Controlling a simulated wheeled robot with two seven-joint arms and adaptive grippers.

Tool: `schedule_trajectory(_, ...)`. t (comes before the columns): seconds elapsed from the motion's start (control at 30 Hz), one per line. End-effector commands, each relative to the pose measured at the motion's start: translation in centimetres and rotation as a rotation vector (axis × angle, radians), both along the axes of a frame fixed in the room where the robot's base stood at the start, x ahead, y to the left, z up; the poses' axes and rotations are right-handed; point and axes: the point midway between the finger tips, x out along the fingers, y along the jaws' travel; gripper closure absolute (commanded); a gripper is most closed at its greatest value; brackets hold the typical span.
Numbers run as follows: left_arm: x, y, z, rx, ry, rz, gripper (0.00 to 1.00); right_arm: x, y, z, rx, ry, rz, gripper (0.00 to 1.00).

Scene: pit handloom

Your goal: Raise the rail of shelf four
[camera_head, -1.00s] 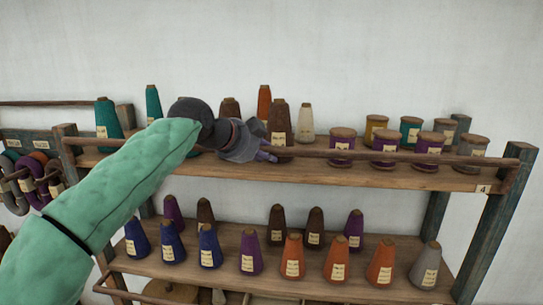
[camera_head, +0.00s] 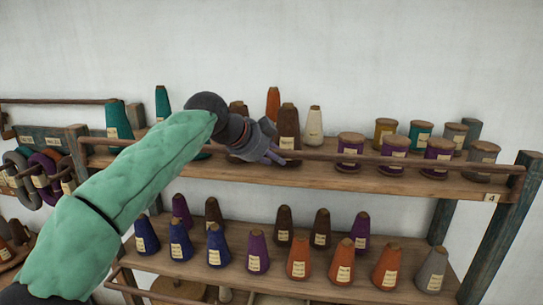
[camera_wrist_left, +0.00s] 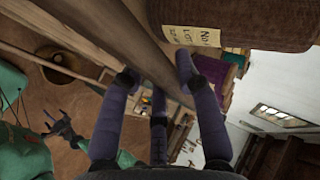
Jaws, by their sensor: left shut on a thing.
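The shelf labelled 4 (camera_head: 460,186) is the upper board in the head view. Its rail (camera_head: 420,161), a long thin wooden bar, runs along the front, between the end posts and a little above the board. My left gripper (camera_head: 277,156) is at the rail, left of its middle. In the left wrist view, the left gripper (camera_wrist_left: 158,110) has its fingers around the rail (camera_wrist_left: 125,40) and is shut on it. My right gripper (camera_wrist_left: 65,125) shows at the lower left of that view, fingers spread, away from the shelf.
Cones and spools stand behind the rail; a brown cone (camera_head: 288,125) is close to my left gripper. A lower shelf (camera_head: 275,277) holds several cones. Yarn rings (camera_head: 45,170) hang at the left. The wall above is clear.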

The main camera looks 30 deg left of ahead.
Motion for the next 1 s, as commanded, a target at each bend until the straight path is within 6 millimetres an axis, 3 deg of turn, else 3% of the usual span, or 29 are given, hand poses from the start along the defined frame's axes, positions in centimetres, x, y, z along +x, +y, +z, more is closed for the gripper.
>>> schedule_trajectory(0.03,-0.1,0.2,0.9,-0.003,-0.022,0.006,1.0,0.0,0.0,0.1,0.0,0.0,0.0,0.02)
schedule_trajectory(0.17,-0.1,0.2,1.0,-0.003,-0.023,0.007,1.0,0.0,0.0,0.1,0.0,0.0,0.0,0.02)
schedule_trajectory(0.2,-0.1,0.2,1.0,-0.003,-0.023,0.007,0.62,0.0,0.0,0.1,0.0,0.0,0.0,0.02)
schedule_trajectory(0.27,-0.1,0.2,1.0,-0.003,-0.023,0.007,0.45,0.0,0.0,0.1,0.0,0.0,0.0,0.02)
schedule_trajectory(0.3,-0.1,0.2,0.9,-0.003,-0.023,0.006,0.42,0.0,0.0,0.1,0.0,0.0,0.0,0.02)
schedule_trajectory(0.83,-0.1,0.1,0.4,-0.002,-0.009,0.002,0.42,0.0,0.0,0.0,0.0,0.0,0.0,0.02)
schedule_trajectory(1.0,-1.1,0.3,1.3,-0.001,-0.01,0.003,0.42,0.0,0.0,0.0,0.0,0.0,0.0,0.02)
